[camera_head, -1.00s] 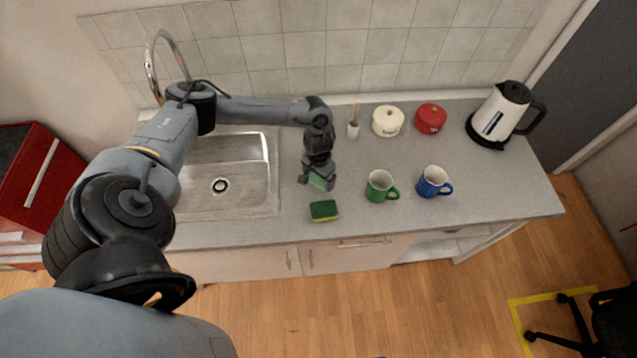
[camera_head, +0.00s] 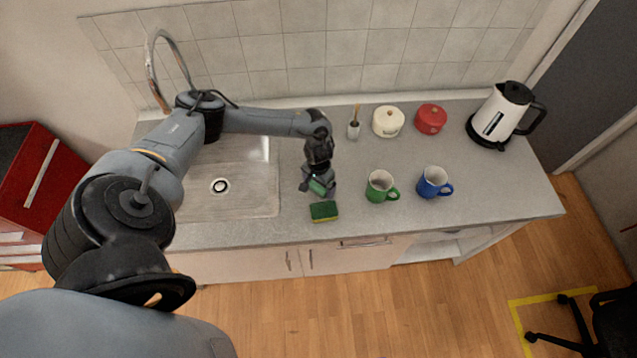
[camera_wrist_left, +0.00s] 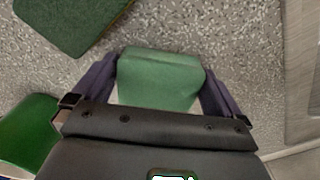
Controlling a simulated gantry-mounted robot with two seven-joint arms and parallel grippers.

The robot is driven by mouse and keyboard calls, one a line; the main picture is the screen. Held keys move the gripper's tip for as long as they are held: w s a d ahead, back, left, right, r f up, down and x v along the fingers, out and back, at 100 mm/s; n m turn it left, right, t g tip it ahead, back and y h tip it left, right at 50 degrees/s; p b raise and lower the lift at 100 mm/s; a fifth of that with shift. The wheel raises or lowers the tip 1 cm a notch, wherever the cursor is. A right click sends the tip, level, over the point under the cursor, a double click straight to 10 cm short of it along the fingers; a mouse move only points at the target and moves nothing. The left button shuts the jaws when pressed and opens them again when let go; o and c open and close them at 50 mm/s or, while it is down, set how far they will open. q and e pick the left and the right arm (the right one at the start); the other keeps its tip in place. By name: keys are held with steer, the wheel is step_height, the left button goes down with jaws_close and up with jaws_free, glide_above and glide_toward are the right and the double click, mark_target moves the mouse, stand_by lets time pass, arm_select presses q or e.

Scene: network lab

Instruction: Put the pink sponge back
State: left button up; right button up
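No pink sponge shows in these views. My left gripper (camera_head: 318,190) is over the counter, between the sink and the green mug, pointing down. Its fingers are closed on the sides of a plain green block (camera_wrist_left: 160,80), which looks like a sponge; it also shows in the head view (camera_head: 318,187). Whether the block touches the counter is hard to tell. A dark green sponge with a yellow lower layer (camera_head: 324,211) lies on the counter just in front of the gripper; its top shows at the upper left of the left wrist view (camera_wrist_left: 70,20). My right gripper is out of view.
The sink (camera_head: 245,200) is left of the gripper. A green mug (camera_head: 381,187) and a blue mug (camera_head: 433,183) stand to the right. Behind are a brush in a holder (camera_head: 354,128), a cream pot (camera_head: 388,121), a red pot (camera_head: 431,118) and a kettle (camera_head: 500,117).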

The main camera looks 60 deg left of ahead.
arm_select(q)
steer(key=shift+r, duration=0.15)
step_height(320, 180, up, 11)
steer(key=w+d+m+t+h, duration=0.25)
steer(key=d+m+t, duration=0.5)
steer(key=d, duration=2.45)
steer(key=s+a+r+g+y, duration=0.1)
steer(key=s+a+r+g, duration=0.1)
steer(key=s, duration=0.5)
steer(key=s+a+r+n+g+y, duration=0.1)
steer(key=s+a+r+g, duration=0.1)
steer(key=s+a, duration=0.3)
steer(key=s, duration=0.3)
steer(key=shift+r+p, duration=0.2)
steer(key=shift+p, duration=0.1)
steer(key=shift+w+r, duration=0.1)
steer(key=shift+r, duration=0.05)
